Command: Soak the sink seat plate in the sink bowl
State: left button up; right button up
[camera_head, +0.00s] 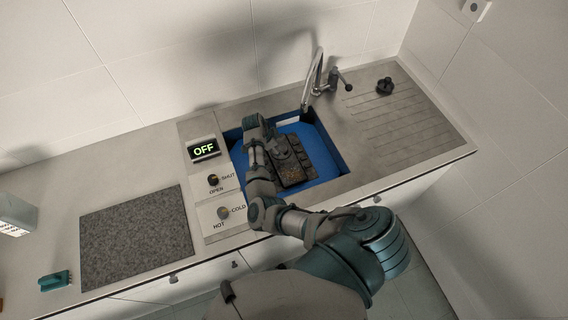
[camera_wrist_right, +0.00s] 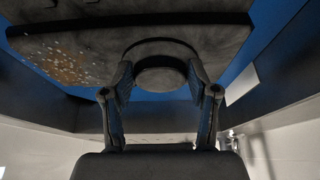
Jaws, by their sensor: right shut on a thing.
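The sink bowl (camera_head: 318,137), with a blue interior, is set into the counter in the head view. The seat plate (camera_head: 298,168), dark with brown speckled patches, is inside the bowl's outline; I cannot tell whether it rests on the bottom. My right gripper (camera_wrist_right: 160,82) is shut on the round knob of the seat plate (camera_wrist_right: 75,50) in the right wrist view. In the head view my right arm hides the left part of the bowl and some of the plate. My left gripper is not in view.
A tap (camera_head: 313,75) stands behind the bowl, with a ribbed drainer (camera_head: 400,125) and a small black object (camera_head: 384,86) to the right. Left are an OFF display (camera_head: 204,149) and two knob panels. A speckled grey board (camera_head: 135,235) and a teal item (camera_head: 55,281) lie further left.

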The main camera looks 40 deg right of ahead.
notch_tip(320, 180, up, 4)
jog(key=p, duration=0.3)
jog(key=shift+r+p, duration=0.85)
jog(key=shift+r, duration=3.4)
